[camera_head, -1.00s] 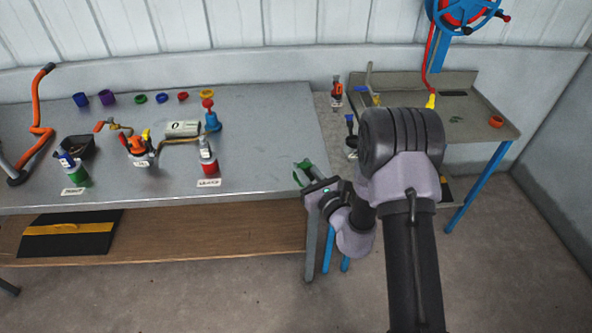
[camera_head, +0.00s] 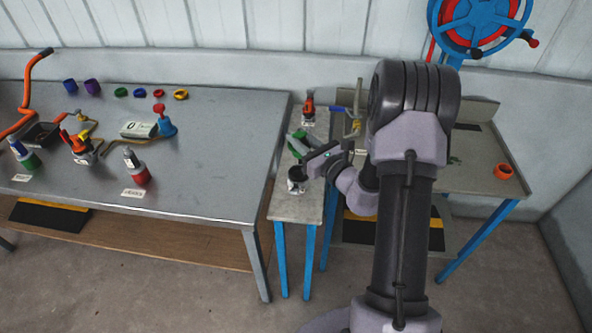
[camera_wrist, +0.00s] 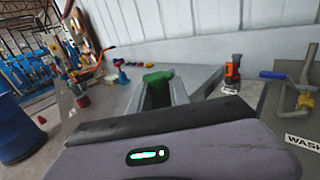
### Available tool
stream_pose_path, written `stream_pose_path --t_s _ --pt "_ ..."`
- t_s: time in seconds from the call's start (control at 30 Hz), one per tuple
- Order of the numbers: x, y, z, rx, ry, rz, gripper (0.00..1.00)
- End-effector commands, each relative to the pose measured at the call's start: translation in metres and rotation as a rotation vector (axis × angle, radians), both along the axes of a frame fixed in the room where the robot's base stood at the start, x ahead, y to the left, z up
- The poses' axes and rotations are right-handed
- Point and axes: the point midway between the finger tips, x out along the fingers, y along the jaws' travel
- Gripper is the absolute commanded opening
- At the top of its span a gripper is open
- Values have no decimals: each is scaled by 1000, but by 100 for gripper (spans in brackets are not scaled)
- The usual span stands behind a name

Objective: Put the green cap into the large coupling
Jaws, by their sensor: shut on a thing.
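My gripper (camera_head: 308,152) is shut on the green cap (camera_wrist: 158,76), which shows between the fingertips in the wrist view. In the head view the cap is a small green shape at the gripper's tip, above the narrow grey table (camera_head: 296,208). No part is clearly recognisable as the large coupling.
An orange-and-black device (camera_head: 308,107) stands at the narrow table's back, also in the wrist view (camera_wrist: 232,72). A pipe with a blue lever (camera_wrist: 273,75) is to its right. An orange ring (camera_head: 503,171) lies on the right bench. Several coloured rings line the large table's (camera_head: 215,130) back.

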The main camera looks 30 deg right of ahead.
Motion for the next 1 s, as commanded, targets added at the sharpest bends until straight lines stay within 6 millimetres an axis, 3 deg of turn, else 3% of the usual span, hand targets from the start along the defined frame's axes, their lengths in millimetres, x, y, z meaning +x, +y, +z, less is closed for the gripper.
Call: stream_pose_path --t_s 0.2,0.5,0.93,0.97,1.0 --pt "-1 -1 -54 1 3 -1 0" --pt "-1 -1 -101 2 2 -1 0" --pt "-1 -1 -106 0 0 -1 0" --pt "-1 -1 -106 0 1 -1 26" --pt "-1 -1 -105 0 1 -1 34"
